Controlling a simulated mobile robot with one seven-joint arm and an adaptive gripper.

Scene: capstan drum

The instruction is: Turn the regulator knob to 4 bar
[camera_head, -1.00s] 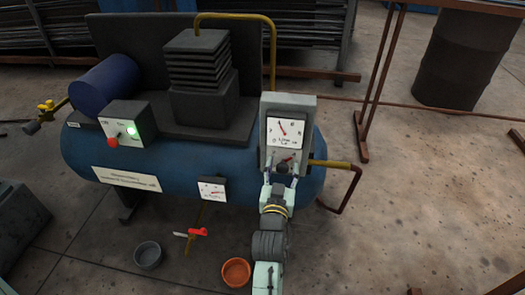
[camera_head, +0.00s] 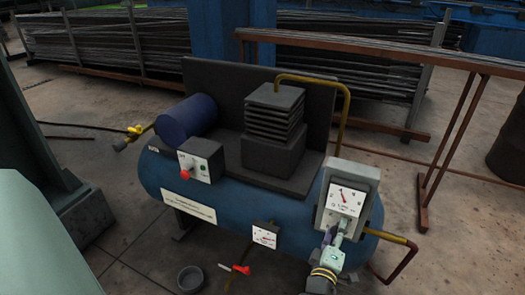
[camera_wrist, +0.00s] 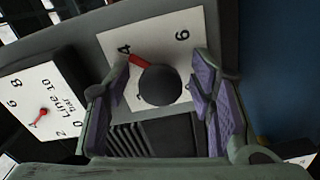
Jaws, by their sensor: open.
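The regulator knob (camera_wrist: 160,86) is a dark round cap with a red pointer (camera_wrist: 139,63), over a white scale. The pointer aims at the printed 4 in the wrist view. A 6 stands to the right. My gripper (camera_wrist: 162,75) is open, with its purple-padded fingers on either side of the knob. A gap shows at the right finger; I cannot tell whether the left finger touches the pointer. The line gauge (camera_wrist: 42,105) has a red needle. In the head view it sits on a grey panel (camera_head: 365,182), and my gripper (camera_head: 334,234) hides most of the knob below it.
The panel stands at the right end of a blue compressor tank (camera_head: 237,205). A yellow pipe (camera_head: 393,238) runs right from it. A tank gauge (camera_head: 265,236), a red-handled valve (camera_head: 241,269) and a grey bowl (camera_head: 191,279) are lower left. A brown rail frame (camera_head: 455,130) stands behind.

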